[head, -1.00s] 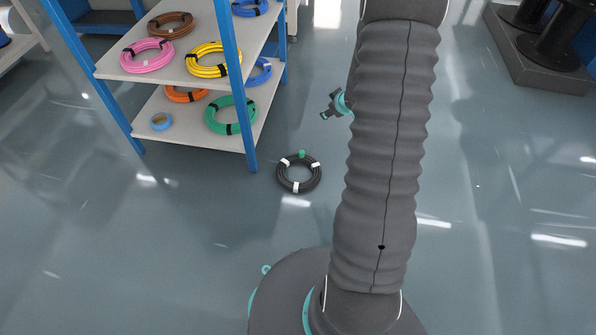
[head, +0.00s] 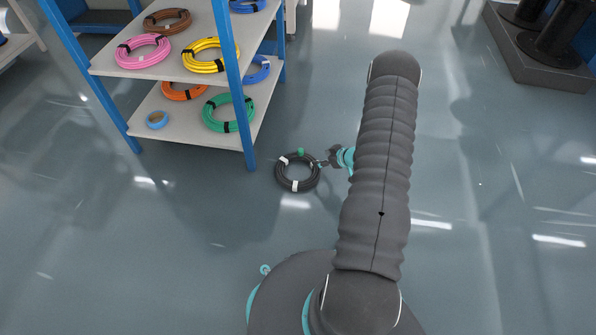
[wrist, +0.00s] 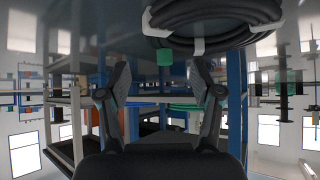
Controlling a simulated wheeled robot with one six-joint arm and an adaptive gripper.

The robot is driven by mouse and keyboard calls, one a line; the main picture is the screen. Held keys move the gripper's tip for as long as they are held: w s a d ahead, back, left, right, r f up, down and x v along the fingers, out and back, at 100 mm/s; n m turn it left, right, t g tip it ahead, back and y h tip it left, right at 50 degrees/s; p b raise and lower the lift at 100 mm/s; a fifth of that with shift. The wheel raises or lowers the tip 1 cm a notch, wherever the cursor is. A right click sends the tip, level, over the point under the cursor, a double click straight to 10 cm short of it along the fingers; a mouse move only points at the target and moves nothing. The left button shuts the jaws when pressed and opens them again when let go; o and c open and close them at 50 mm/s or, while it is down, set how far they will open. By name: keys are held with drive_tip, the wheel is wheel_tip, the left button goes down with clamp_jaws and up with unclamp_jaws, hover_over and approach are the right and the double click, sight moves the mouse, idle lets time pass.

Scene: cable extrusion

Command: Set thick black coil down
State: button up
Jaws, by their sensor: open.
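The thick black coil (head: 297,187) lies flat on the floor beside the shelf's front post, with white bands and a green tag. My gripper (head: 322,163) is just right of its upper right rim in the head view; whether they touch is unclear. In the wrist view the fingers (wrist: 160,93) are spread with nothing between them. There the coil (wrist: 235,40) shows at the top, with its green tag (wrist: 165,57) hanging towards the gap between the fingers. The coil's far part is cut off by that view's edge.
A blue-posted shelf (head: 139,133) stands left of the coil, holding several coloured coils, such as the green coil (head: 228,128) and yellow coil (head: 205,67). A dark platform with spools (head: 540,76) stands at the far right. The floor in front is clear.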

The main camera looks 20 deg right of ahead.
sight(312, 159)
drive_tip(key=x, duration=0.3)
drive_tip(key=shift+w+f, duration=0.1)
drive_tip(key=shift+f, duration=0.05)
drive_tip(key=x, duration=0.1)
drive_tip(key=b+x, duration=0.1)
drive_tip(key=x, duration=0.2)
drive_tip(key=shift+d+f, duration=0.3)
drive_tip(key=shift+w+a+f, duration=0.15)
drive_tip(key=shift+w+f, duration=0.2)
drive_tip(key=shift+w, duration=0.1)
clamp_jaws()
